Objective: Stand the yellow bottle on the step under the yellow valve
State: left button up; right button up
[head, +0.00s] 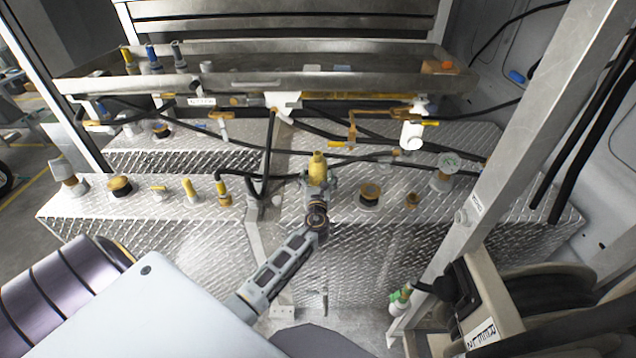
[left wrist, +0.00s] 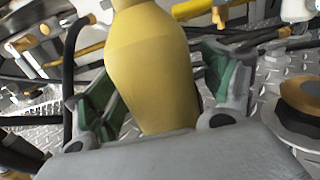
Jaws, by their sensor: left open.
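The yellow bottle (head: 318,165) is upright in the middle of the diamond-plate step (head: 222,207) in the head view. My left gripper (head: 318,180) is at its lower part, with the jaws open on either side. In the left wrist view the bottle (left wrist: 152,68) fills the space between the green-padded fingers of the gripper (left wrist: 155,88); its base is hidden behind the gripper body. Yellow valve handles (head: 335,144) and (head: 432,122) hang from the pipes above the step; I cannot tell which one is the task's valve. My right gripper is out of view.
Capped fittings (head: 369,192) and (head: 120,186) stand on the step on both sides of the bottle. Black hoses (head: 268,160) hang just left of it. A metal shelf (head: 250,84) runs above. A slanted post (head: 500,165) and a hose reel (head: 545,300) stand at the right.

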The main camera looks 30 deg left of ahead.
pick_arm(q)
jog(key=shift+w+a, duration=0.3)
jog(key=shift+w, duration=0.25)
jog(key=c, duration=1.5)
jog(key=shift+r, duration=0.15)
